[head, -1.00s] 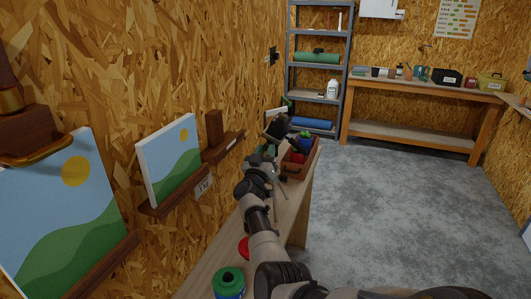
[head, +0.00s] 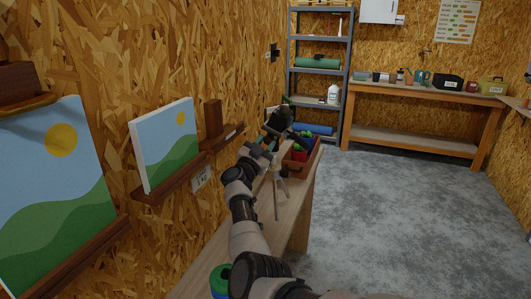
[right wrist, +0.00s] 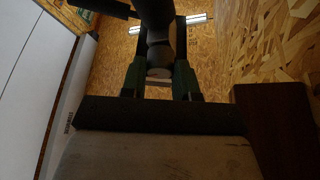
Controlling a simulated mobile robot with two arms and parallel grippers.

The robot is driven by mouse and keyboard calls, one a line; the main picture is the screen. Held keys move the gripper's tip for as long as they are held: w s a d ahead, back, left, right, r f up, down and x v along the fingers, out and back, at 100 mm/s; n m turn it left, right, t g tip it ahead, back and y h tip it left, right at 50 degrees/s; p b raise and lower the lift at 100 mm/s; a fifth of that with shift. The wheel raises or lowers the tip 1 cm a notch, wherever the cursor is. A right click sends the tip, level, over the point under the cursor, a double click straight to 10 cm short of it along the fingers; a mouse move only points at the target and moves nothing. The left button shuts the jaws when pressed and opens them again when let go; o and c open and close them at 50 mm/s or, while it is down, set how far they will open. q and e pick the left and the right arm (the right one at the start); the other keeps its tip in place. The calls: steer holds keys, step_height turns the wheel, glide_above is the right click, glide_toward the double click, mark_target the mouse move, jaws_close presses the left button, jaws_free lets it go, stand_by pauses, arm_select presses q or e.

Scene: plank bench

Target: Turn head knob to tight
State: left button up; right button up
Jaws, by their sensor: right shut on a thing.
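A tripod stands on the plank bench, its pale legs (head: 278,192) partly hidden by my right arm. Its black head (head: 279,121) is at the top, close to the wall. My right gripper (head: 264,143) is at the head, small and partly hidden in the head view. In the right wrist view, its two green-sided fingers (right wrist: 159,78) are shut on a dark, rounded knob (right wrist: 158,55) with a paler end. I cannot read any mark or the knob's angle. My left gripper is not in view.
A brown tray (head: 306,165) with red, green and blue things sits beside the tripod. A green-topped can (head: 219,276) stands on the near bench, partly behind my arm. Landscape pictures (head: 170,145) rest on wall ledges at left. The grey floor (head: 390,220) at right is clear.

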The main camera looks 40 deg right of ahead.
steer(key=shift+f+m+g+b, duration=0.1)
steer(key=shift+m+g+b, duration=0.7)
steer(key=shift+m, duration=0.7)
steer(key=o, duration=0.7)
steer(key=shift+c, duration=0.2)
steer(key=shift+a, duration=0.15)
steer(key=b+v, duration=0.2)
steer(key=v, duration=0.8)
steer(key=shift+a, duration=0.3)
steer(key=shift+s+f, duration=0.1)
